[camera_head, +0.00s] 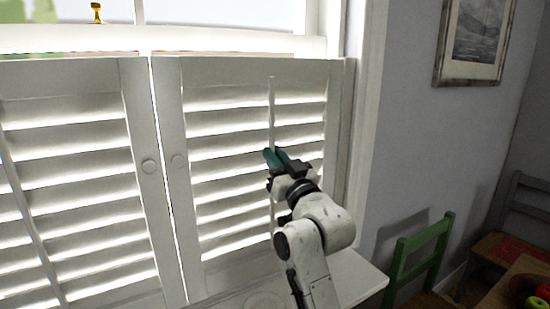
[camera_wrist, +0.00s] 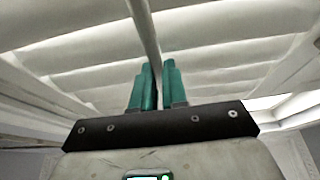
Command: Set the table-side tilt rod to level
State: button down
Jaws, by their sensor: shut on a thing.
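The table-side tilt rod (camera_head: 271,105) is a thin white vertical bar on the front of the right shutter panel (camera_head: 170,215). In the wrist view the rod (camera_wrist: 143,30) runs down from the top edge to between the teal fingers. My gripper (camera_head: 272,158) is at about the rod's middle, shut on it; it also shows in the wrist view (camera_wrist: 158,78). The slats (camera_head: 225,128) of this panel are tilted, with bright light showing between them. The fingers and wrist hide part of the rod.
The left shutter panel (camera_head: 75,150) has its own rod (camera_head: 25,215) and stands beside the right one. Round knobs sit on both inner stiles. A white ledge (camera_head: 358,275) lies below right. A green chair (camera_head: 425,245) and a wooden table (camera_head: 505,285) with fruit stand at the right.

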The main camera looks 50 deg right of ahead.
notch_tip(320, 180, down, 3)
jog(key=shift+b, duration=1.1)
jog(key=c, duration=1.2)
grip_release()
jog(key=shift+o, duration=0.2)
jog(key=b+v, duration=0.2)
jog(key=v, duration=0.8)
jog(key=shift+s, duration=0.35)
